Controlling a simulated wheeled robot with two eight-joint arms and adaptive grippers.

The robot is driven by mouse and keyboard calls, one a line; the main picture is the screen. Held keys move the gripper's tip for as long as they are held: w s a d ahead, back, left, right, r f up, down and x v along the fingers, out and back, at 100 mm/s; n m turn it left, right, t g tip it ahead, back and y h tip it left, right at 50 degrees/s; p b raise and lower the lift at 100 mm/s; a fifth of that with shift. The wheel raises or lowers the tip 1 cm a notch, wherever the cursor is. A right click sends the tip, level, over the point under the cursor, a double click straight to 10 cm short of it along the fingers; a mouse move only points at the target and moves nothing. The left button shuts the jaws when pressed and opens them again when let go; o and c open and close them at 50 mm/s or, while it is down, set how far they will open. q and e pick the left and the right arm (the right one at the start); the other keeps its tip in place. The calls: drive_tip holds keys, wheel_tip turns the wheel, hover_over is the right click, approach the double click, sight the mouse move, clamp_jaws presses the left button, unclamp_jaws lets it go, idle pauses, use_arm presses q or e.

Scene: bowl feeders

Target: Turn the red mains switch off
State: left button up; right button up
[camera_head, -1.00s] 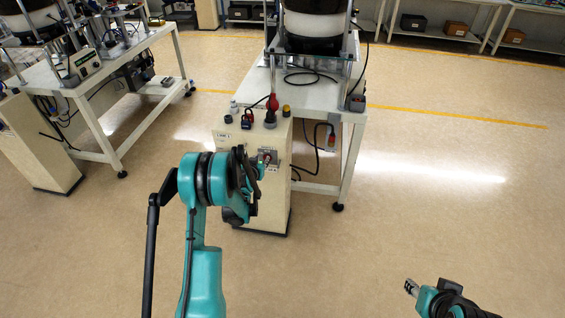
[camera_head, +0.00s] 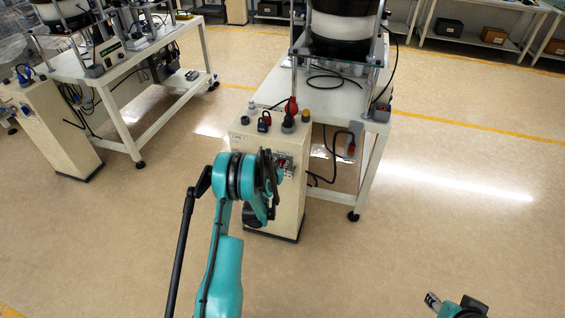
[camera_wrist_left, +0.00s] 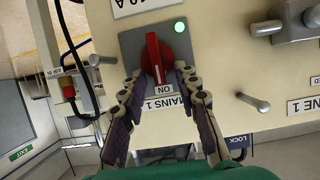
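The red mains switch (camera_wrist_left: 154,60) is a rotary knob on a grey plate (camera_wrist_left: 132,43), labelled MAINS 1. Its handle stands roughly upright in the left wrist view, with the ON label (camera_wrist_left: 162,90) at its lower end. A green lamp (camera_wrist_left: 179,26) glows on the plate. My left gripper (camera_wrist_left: 158,76) is open, with one fingertip on each side of the handle's lower part and small gaps visible. In the head view the switch (camera_head: 282,167) is partly hidden behind my left gripper (camera_head: 270,180). My right gripper (camera_head: 432,301) is low at the right, away from the cabinet; its opening is unclear.
The switch is on a cream cabinet (camera_head: 285,215) beside a white table (camera_head: 335,98). Metal pegs (camera_wrist_left: 253,102) and a clamp-like fitting (camera_wrist_left: 290,24) stick out near the switch. A cable with a red plug (camera_head: 351,150) hangs at the right. Floor at right is clear.

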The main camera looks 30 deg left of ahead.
use_arm(q)
drive_tip(key=shift+s+r, duration=0.1)
clamp_jaws()
drive_tip(key=a+n+t+h, duration=0.1)
drive_tip(key=n+h, duration=0.1)
drive_tip(key=n, duration=0.2)
drive_tip(key=f+n+t+h, duration=0.1)
drive_tip(key=n+h, duration=0.1)
drive_tip(key=n, duration=0.2)
drive_tip(key=a+f+n+t+h, duration=0.1)
drive_tip(key=n+t, duration=0.1)
drive_tip(key=n, duration=0.2)
drive_tip(key=shift+s+a+f+h, duration=0.25)
drive_tip(key=shift+s+a+h, duration=0.05)
drive_tip(key=shift+a+h, duration=0.1)
idle(0.3)
idle(0.5)
